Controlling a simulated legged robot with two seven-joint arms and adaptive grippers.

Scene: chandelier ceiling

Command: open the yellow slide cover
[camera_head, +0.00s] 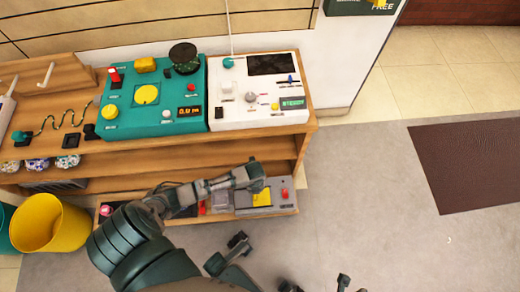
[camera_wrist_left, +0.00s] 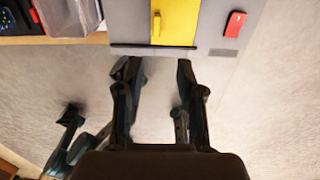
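The yellow slide cover (camera_head: 262,197) sits on a grey panel on the lower shelf, left of a red switch (camera_head: 284,194). In the left wrist view the yellow cover (camera_wrist_left: 178,22) is at the top, with a small yellow handle (camera_wrist_left: 156,25) on its left side. My left gripper (camera_head: 256,178) is beside the panel in the head view. In the wrist view its two fingers (camera_wrist_left: 156,68) are apart and empty, just short of the panel's dark near edge. Dark parts of mine show at the bottom of the head view; I cannot make out my right gripper's state.
A teal control box (camera_head: 128,122) and a white control box (camera_head: 232,120) stand on the wooden shelf top. A clear container (camera_wrist_left: 68,15) is left of the grey panel. A yellow bucket (camera_head: 48,224) stands at left. The grey floor (camera_head: 375,230) at right is open.

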